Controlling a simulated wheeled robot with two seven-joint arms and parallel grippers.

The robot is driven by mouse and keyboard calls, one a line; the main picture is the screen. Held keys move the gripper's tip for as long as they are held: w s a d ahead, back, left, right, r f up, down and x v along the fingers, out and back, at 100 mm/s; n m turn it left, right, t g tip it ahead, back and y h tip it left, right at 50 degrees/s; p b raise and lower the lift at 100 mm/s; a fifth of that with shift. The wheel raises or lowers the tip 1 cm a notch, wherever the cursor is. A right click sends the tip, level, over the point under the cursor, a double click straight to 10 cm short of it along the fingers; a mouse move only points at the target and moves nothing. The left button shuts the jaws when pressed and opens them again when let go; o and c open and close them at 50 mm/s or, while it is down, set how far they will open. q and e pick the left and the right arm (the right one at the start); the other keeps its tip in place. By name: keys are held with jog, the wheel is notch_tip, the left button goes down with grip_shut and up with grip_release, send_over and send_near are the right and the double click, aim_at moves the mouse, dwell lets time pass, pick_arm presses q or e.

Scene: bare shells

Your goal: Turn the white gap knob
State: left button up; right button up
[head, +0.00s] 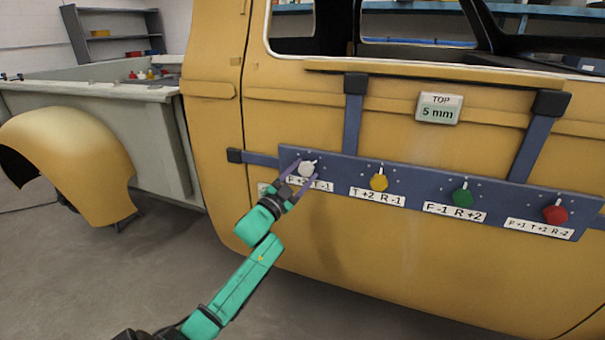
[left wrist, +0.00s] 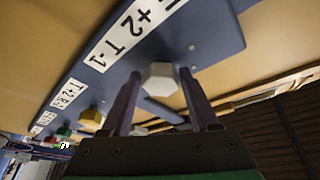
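The white knob (head: 306,169) is the leftmost knob on a blue panel (head: 345,171) fixed across a yellow vehicle door. My left gripper (head: 303,174) is at this knob, with one finger on each side of it in the head view. In the left wrist view the white knob (left wrist: 160,78) shows a faceted face between the two spread fingers (left wrist: 162,98), with visible gaps beside it. I cannot tell whether either finger touches it. A label below the knob is partly covered by the gripper. My right gripper is not in view.
A yellow knob (head: 379,182), a green knob (head: 462,197) and a red knob (head: 556,214) sit to the right on the same panel, each above a label. A sign (head: 438,108) above reads "TOP 5 mm". Open floor lies at lower left.

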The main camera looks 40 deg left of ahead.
pick_arm(q)
jog(key=shift+o, duration=1.1)
jog(key=shift+s, duration=0.1)
jog(key=a+b+v, duration=0.1)
jog(key=v, duration=1.3)
jog(key=shift+s+d, duration=0.2)
jog(key=shift+d, duration=0.3)
